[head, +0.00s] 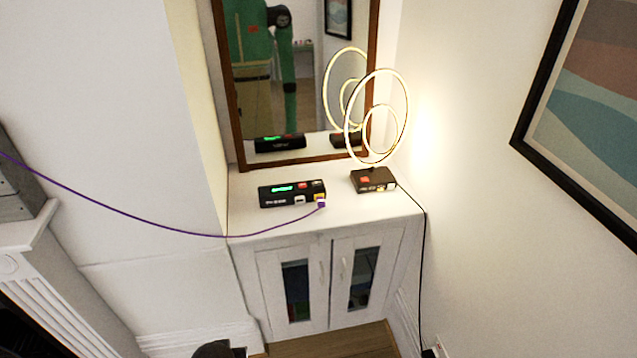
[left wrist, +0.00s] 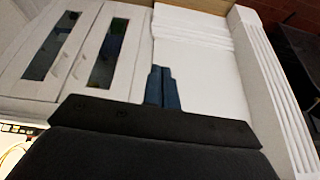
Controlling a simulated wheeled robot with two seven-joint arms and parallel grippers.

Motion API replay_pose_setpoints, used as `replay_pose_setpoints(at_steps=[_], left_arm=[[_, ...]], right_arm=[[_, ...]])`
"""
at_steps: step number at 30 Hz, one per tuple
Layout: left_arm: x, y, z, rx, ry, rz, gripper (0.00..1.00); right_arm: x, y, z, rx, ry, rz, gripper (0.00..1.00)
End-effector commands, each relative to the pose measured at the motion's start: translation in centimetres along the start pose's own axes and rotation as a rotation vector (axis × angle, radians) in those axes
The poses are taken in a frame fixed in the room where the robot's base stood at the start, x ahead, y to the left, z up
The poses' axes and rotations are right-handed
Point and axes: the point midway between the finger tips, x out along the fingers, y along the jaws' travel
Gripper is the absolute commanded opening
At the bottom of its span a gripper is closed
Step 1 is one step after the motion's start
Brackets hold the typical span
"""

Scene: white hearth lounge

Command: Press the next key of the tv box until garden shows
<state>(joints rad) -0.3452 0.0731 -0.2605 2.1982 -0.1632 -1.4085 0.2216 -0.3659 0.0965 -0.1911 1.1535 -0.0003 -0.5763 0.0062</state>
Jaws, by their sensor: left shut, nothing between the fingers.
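The black box with a lit green display (head: 292,194), which looks like the tv box, stands on the white cabinet below the mirror. Its display text is too small to read. Its front has red, white and yellow keys or ports, with labels too small to read. A purple plug (head: 321,204) sits at its right front corner. In the left wrist view my left gripper (left wrist: 161,84) is shut and empty, over the wall and floor beside the cabinet doors, away from the box. My right gripper is in neither view.
A ring lamp on a dark base (head: 373,180) stands right of the box on the cabinet top (head: 340,210). A purple cable (head: 130,218) hangs across from the left. A black cord (head: 424,270) runs down the right side. A mirror (head: 300,90) stands behind.

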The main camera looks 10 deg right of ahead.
Motion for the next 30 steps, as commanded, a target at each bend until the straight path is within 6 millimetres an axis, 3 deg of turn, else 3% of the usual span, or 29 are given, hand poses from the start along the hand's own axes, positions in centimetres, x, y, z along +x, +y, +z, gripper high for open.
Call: replay_pose_setpoints(at_steps=[9, 18, 30], left_arm=[[2.1, 5.2, -9.3, -0.071, 0.141, -0.031, 0.00], [3.8, 10.9, -18.1, -0.111, 0.289, -0.049, 0.00], [4.2, 19.0, -29.6, -0.124, 0.509, -0.052, 0.00]], right_arm=[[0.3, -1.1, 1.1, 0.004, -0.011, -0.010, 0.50], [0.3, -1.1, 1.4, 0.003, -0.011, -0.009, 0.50], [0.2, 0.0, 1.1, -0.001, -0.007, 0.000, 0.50]])
